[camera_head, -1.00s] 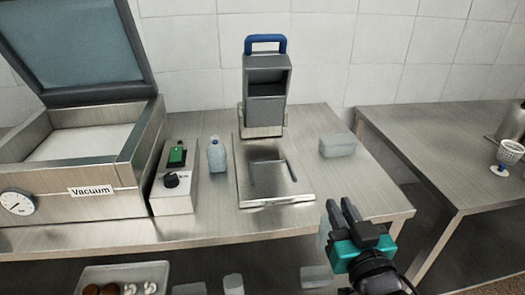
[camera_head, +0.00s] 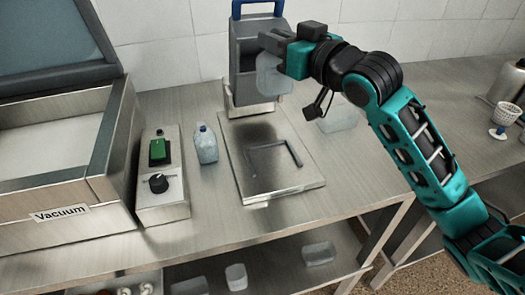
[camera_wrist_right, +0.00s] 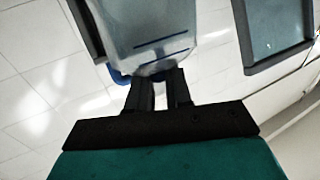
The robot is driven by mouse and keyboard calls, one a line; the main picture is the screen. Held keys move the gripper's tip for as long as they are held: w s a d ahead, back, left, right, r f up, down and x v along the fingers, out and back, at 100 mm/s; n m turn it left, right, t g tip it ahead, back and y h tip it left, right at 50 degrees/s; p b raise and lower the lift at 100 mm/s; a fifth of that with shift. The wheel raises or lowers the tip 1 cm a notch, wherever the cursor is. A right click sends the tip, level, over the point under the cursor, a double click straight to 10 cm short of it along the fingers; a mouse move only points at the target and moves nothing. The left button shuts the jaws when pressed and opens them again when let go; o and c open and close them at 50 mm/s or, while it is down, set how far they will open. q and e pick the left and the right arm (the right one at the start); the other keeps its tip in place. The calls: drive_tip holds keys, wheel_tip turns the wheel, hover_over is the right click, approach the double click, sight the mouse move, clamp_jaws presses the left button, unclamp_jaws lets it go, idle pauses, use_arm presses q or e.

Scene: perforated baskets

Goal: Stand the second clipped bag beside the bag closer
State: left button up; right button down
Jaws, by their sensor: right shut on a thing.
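The bag closer (camera_head: 244,70) looks like the upright grey machine with a blue handle on the steel table. My right gripper (camera_head: 270,42) is shut on a translucent bag (camera_head: 273,78), held by its top in front of the machine's upper right side. The bag hangs in the air and hides part of the machine. In the right wrist view the same bag (camera_wrist_right: 155,30) extends from the closed fingers (camera_wrist_right: 157,88). Another pale bluish bag or bottle (camera_head: 206,145) stands upright left of the machine. My left gripper is not in view.
A flat steel plate (camera_head: 235,175) with a dark angled bar lies before the machine. A control box (camera_head: 160,190) and the vacuum unit (camera_head: 60,190) stand left. A translucent container (camera_head: 338,119) sits right, partly behind my arm. A lower shelf holds several containers.

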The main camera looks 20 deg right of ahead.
drive_tip(key=shift+w+r, duration=0.25)
drive_tip(key=shift+r, duration=0.15)
drive_tip(key=shift+s, duration=0.15)
wheel_tip(320, 180, down, 20)
drive_tip(key=b, duration=0.1)
drive_tip(key=shift+r+b, duration=0.2)
drive_tip(key=shift+b, duration=0.15)
drive_tip(key=shift+f, duration=0.15)
drive_tip(key=c, duration=1.4)
unclamp_jaws()
drive_tip(key=shift+f, duration=0.1)
drive_tip(key=shift+c, duration=0.2)
drive_tip(key=o, duration=0.4)
